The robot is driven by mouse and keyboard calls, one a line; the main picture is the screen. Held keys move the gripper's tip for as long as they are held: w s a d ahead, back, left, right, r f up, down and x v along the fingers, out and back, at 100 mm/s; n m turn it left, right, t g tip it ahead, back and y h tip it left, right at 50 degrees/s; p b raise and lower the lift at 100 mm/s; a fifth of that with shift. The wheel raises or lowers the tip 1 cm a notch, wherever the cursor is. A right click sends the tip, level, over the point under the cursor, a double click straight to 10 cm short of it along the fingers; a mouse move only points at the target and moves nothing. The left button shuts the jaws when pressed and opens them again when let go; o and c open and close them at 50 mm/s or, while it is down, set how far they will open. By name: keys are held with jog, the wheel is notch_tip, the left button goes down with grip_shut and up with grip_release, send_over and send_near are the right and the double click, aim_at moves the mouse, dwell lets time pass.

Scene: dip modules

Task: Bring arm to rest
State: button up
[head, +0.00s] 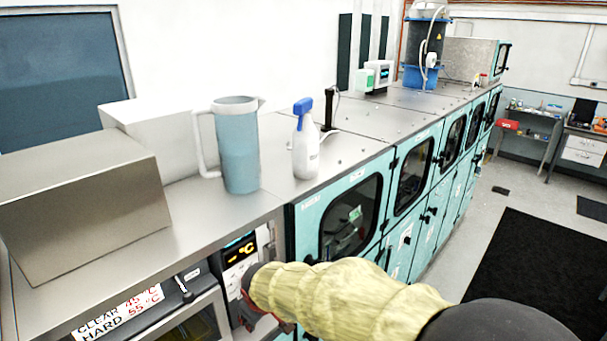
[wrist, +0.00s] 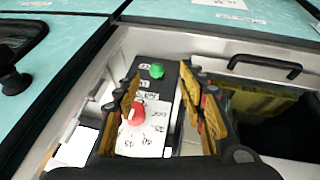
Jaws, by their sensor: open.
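My arm (head: 345,300), in a pale yellow sleeve, reaches in from the lower right of the head view. My gripper (head: 262,312) is at its left end, low in front of the machine fronts and mostly hidden by the sleeve. In the wrist view my gripper (wrist: 166,98) is open, with its two orange-padded fingers apart and nothing held. Between and beyond the fingers is a control panel (wrist: 158,142) with a green button (wrist: 157,71) and a red button (wrist: 137,112). I cannot tell whether a finger touches the panel.
A temperature display (head: 240,250) is close above my gripper. The steel counter (head: 200,235) holds a steel box (head: 85,210), a blue pitcher (head: 237,150) and a spray bottle (head: 305,150). Teal cabinets (head: 300,225) run to the back.

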jog(key=s+d+f+m+b, duration=0.2)
jog(key=s+d+b, duration=0.4)
jog(key=d, duration=0.5)
jog(key=s+d+f+m+h+b, duration=0.1)
jog(key=s+d+m+b, duration=0.4)
jog(key=s+d, duration=0.5)
jog(key=s+d+f+m+h+b, duration=0.1)
jog(key=s+d+m+b, duration=0.3)
jog(key=s+d+b, duration=0.4)
jog(key=d+f+b, duration=0.1)
jog(key=d, duration=0.3)
jog(key=shift+d+f+t, duration=0.3)
jog(key=shift+f+t, duration=0.1)
